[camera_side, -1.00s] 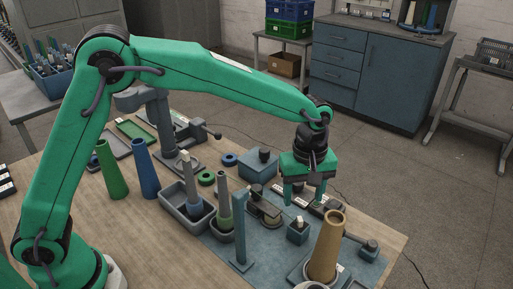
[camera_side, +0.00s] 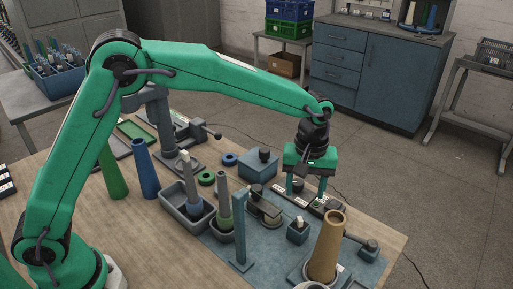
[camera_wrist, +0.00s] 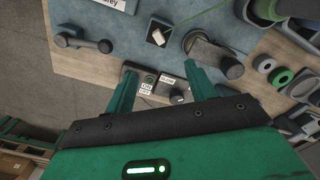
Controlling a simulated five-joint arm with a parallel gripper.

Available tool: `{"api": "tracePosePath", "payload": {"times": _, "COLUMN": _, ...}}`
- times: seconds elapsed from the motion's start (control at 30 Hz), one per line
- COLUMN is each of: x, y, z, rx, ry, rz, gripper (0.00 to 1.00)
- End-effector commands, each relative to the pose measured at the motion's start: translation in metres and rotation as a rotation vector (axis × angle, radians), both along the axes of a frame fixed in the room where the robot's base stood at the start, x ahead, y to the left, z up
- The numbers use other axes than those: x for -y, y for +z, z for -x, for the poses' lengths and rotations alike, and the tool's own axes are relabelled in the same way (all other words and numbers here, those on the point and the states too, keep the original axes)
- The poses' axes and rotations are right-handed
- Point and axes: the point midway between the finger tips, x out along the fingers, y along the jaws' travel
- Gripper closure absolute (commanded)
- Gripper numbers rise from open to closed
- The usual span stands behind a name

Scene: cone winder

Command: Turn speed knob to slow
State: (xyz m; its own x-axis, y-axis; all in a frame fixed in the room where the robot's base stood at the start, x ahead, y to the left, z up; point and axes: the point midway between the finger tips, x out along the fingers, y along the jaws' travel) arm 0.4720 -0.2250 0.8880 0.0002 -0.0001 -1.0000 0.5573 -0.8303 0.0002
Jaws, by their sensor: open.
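A low dark control panel (camera_side: 304,199) with small white labels lies on the blue-grey base plate, below my gripper (camera_side: 306,190). In the wrist view the panel shows a green-ringed button (camera_wrist: 150,78) by ON and OFF labels. A dark round knob (camera_wrist: 172,84) sits beside it, by a white label too small to read surely. My gripper (camera_wrist: 160,83) is open and empty, its fingers pointing down on either side of the button and knob, with visible gaps. I cannot tell the knob's setting or the exact fingertip height.
A tan cone (camera_side: 327,246) stands near, in front of the gripper. A small box with a switch (camera_side: 297,231) and a motor-like unit (camera_side: 264,210) sit close by. A grey post (camera_side: 240,230) rises at the left.

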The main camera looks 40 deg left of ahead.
Motion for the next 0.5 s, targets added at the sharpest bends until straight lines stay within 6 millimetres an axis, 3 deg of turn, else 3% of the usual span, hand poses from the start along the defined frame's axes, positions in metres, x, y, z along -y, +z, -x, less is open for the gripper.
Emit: {"api": "tracePosePath", "payload": {"times": 0.5, "x": -0.027, "y": -0.006, "z": -0.043, "rx": 0.0, "ry": -0.657, "rz": 0.0, "gripper": 0.45}}
